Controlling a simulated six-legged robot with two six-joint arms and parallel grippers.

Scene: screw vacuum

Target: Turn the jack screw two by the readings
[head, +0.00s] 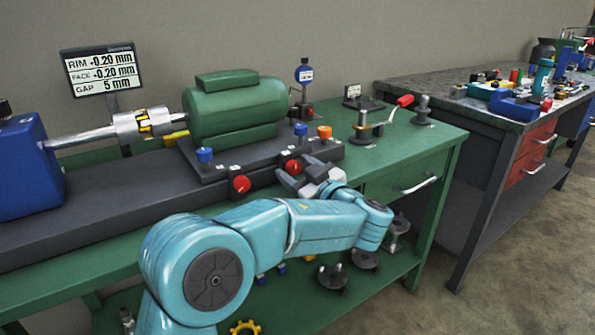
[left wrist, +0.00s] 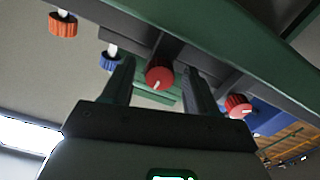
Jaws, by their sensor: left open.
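The green motor (head: 238,107) sits on a dark base. Two red knobs with white marks are on the base's front side, one at left (head: 241,184) and one at right (head: 292,166). Blue knobs (head: 204,155) and an orange knob (head: 324,132) stand on top. Knob numbers are too small to read. My left gripper (head: 307,176) is open at the right red knob. In the left wrist view this knob (left wrist: 159,75) appears between the fingers (left wrist: 159,66); contact is unclear.
A shaft coupling (head: 142,124) joins the motor side to a blue block (head: 28,165). A dial gauge (head: 304,74) stands behind the motor. A red-handled crank (head: 385,116) stands at right. The green bench front right (head: 408,150) is clear. A cluttered grey bench (head: 430,88) lies beyond.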

